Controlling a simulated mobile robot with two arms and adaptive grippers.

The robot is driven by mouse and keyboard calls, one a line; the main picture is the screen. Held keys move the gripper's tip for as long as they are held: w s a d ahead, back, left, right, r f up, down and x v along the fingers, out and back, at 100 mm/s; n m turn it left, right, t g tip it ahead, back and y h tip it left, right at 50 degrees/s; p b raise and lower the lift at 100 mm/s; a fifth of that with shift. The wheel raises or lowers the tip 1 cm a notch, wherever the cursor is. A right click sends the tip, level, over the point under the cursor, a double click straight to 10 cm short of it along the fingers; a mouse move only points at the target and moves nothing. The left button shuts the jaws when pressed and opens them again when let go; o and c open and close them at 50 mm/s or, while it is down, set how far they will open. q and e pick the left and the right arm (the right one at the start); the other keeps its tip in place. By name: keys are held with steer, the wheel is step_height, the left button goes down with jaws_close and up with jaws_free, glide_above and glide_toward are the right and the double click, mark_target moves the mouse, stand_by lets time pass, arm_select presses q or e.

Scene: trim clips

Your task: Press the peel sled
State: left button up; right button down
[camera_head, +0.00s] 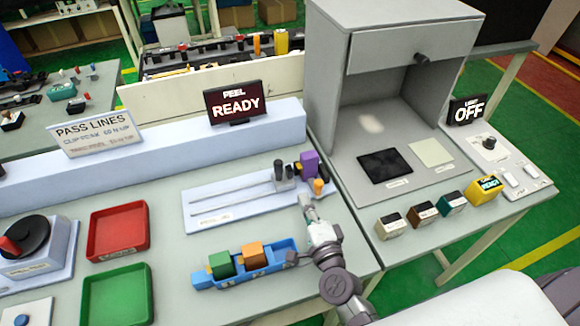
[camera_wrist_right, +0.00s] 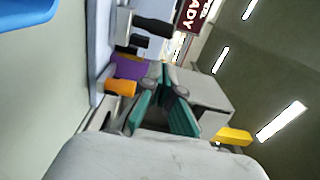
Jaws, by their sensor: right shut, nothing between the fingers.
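The peel sled fixture is a pale plate (camera_head: 225,209) with two rails, lying on the bench in the head view. At its right end stand a dark grey block (camera_head: 284,176), a purple block (camera_head: 309,160) and an orange cylinder (camera_head: 319,187). The purple block (camera_wrist_right: 130,68) and orange cylinder (camera_wrist_right: 121,87) also show in the right wrist view. A sign (camera_head: 235,102) behind reads PEEL READY. My right gripper (camera_head: 306,199) is shut and empty, just in front of the plate's right end near the orange cylinder. Contact cannot be told. My left gripper is out of view.
A blue holder (camera_head: 228,279) with green and orange blocks sits left of my right arm. Red (camera_head: 119,232) and green (camera_head: 117,297) trays lie further left. A grey booth (camera_head: 324,95) stands right, with several small colored blocks before it and a sign (camera_head: 468,110) reading LIGHT OFF.

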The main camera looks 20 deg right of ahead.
mark_target(277, 188)
steer(key=shift+w, duration=0.15)
steer(key=w+p, duration=0.1)
steer(key=w, duration=0.4)
steer(key=shift+w+r+p, duration=0.1)
steer(key=shift+w+p, duration=0.2)
steer(key=shift+w, duration=0.05)
steer(key=w, duration=0.3)
steer(key=shift+w+a, duration=0.1)
steer(key=shift+w, duration=0.2)
steer(key=shift+w+p, duration=0.3)
steer(key=shift+w, duration=0.1)
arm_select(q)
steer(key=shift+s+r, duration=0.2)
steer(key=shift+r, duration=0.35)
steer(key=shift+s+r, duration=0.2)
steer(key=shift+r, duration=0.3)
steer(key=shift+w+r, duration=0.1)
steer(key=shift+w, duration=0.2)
arm_select(e)
steer(key=shift+s+a, duration=0.1)
steer(key=shift+a, duration=2.1)
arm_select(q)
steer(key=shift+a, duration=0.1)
arm_select(e)
steer(key=shift+d, duration=0.1)
